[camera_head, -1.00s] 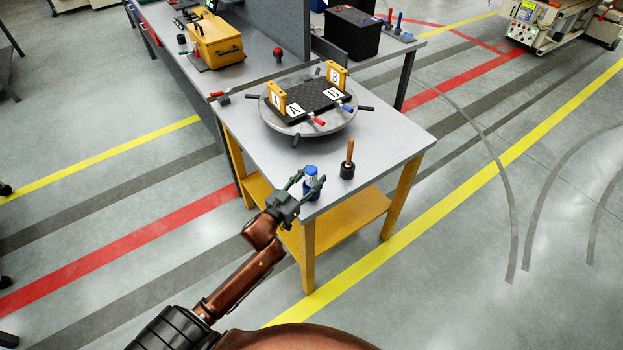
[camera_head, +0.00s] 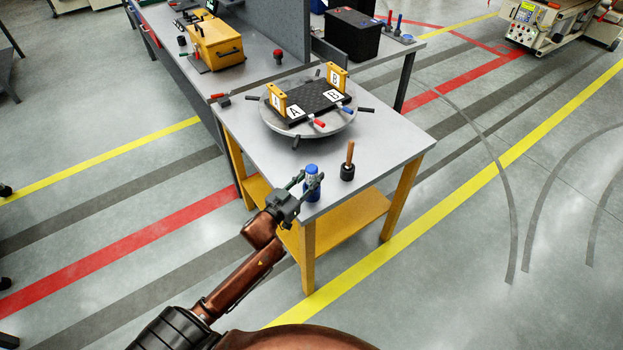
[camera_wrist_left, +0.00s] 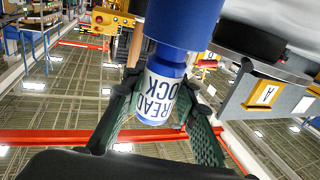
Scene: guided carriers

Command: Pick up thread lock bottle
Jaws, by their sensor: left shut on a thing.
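The thread lock bottle (camera_head: 312,184) is blue with a white label and stands near the front corner of the grey table (camera_head: 385,150). In the left wrist view the bottle (camera_wrist_left: 160,88) shows large, with the letters "READ" and "OCK" upside down on its label. My left gripper (camera_head: 306,184) is shut on the bottle, one finger on each side of it; its green-padded fingers (camera_wrist_left: 160,105) also show in the left wrist view. I cannot tell whether the bottle's base touches the table. My right gripper is not in view.
A dark holder with a wooden-handled tool (camera_head: 348,170) stands just right of the bottle. A round turntable (camera_head: 275,120) with a black plate and yellow blocks marked A and B is behind. A yellow case (camera_head: 215,45) sits on the back bench.

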